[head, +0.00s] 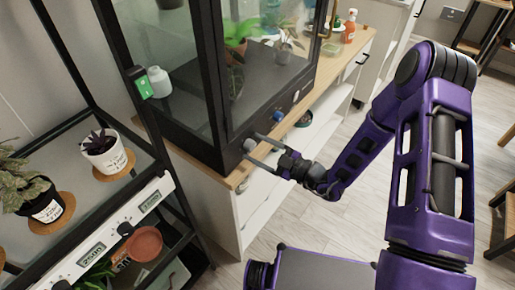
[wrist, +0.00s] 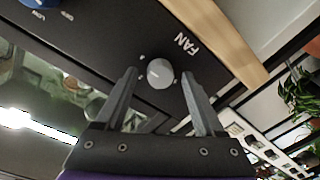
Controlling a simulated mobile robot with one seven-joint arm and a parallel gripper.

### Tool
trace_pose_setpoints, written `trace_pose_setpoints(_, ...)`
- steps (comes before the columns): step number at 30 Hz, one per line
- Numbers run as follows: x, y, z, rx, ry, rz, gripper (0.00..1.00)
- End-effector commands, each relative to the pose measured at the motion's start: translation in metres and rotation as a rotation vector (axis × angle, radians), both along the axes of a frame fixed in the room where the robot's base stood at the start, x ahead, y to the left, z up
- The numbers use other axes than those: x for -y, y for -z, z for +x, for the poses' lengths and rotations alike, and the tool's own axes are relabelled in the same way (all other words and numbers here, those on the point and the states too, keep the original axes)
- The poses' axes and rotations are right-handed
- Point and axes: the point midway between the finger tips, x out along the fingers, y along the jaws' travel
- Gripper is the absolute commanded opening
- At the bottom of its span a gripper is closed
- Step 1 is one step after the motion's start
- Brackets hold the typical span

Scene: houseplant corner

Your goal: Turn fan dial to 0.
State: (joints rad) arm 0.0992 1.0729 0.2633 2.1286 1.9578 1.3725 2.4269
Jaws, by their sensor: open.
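The fan dial (wrist: 160,73) is a round grey knob on the black front panel of the glass cabinet, beside the white word FAN. In the wrist view it sits between the two fingers of my open gripper, with a visible gap to each finger near the tips. A faint mark shows on its face, but I cannot tell which setting it points at. In the head view the dial (head: 249,145) is at the cabinet's lower near corner, and my gripper (head: 253,149) reaches it from the right with its fingers apart.
A blue dial (head: 278,116) is farther along the same panel. The cabinet stands on a wooden-topped white unit (head: 238,177). A metal shelf with potted plants, including a white pot (head: 108,160), stands at left. A spray bottle (head: 349,27) is at the back.

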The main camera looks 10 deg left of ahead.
Motion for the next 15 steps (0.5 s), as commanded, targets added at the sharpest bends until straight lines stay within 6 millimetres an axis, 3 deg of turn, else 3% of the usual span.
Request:
trace_pose_setpoints(3, 0.0001, -0.0001, 0.0, 0.0, 0.0, 0.0, 0.69)
trace_pose_setpoints(15, 0.0003, -0.0001, -0.0002, 0.001, -0.001, 0.0, 0.0)
